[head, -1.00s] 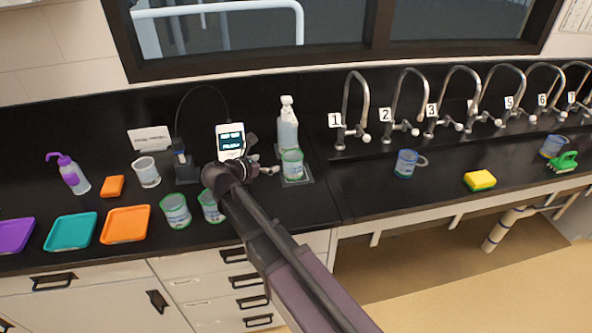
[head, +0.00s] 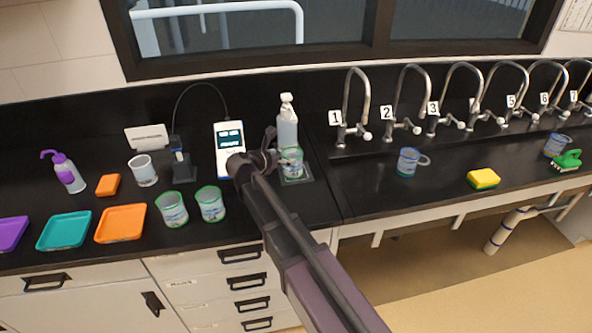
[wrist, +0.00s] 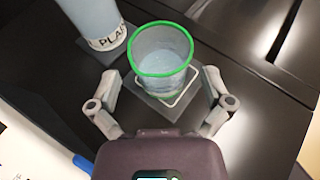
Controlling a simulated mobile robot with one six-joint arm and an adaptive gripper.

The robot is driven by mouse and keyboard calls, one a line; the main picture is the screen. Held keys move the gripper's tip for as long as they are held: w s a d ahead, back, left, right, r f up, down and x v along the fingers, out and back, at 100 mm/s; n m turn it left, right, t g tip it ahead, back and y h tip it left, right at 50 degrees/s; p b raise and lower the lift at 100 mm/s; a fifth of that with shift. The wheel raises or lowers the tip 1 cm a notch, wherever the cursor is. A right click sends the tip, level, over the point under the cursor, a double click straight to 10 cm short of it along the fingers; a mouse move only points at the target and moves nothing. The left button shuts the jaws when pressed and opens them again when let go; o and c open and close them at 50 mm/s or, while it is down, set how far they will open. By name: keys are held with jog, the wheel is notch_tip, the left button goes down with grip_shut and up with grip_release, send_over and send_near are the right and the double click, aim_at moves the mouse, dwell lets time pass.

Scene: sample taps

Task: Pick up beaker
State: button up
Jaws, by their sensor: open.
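A clear beaker with a green rim (head: 291,162) stands upright on a small dark square pad (head: 298,181) in front of the spray bottle in the head view. In the wrist view the beaker (wrist: 162,52) stands just ahead of my gripper (wrist: 158,98). The gripper's fingers are spread apart, one on each side of the beaker's near side, and hold nothing. In the head view my gripper (head: 271,150) is just left of this beaker, partly hidden by my arm. Two other green-rimmed beakers (head: 172,209) (head: 210,204) stand near the counter's front edge.
The white spray bottle (head: 288,122) stands close behind the beaker. A white meter (head: 230,150) is to the left. A blue-rimmed beaker (head: 408,162) and a yellow sponge (head: 483,179) are to the right, below the taps. Coloured trays (head: 121,223) lie at left.

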aim_at(298, 152)
dwell(0.3)
jog(key=shift+b+x, duration=0.95)
jog(key=shift+x, duration=1.7)
jog(key=c, duration=1)
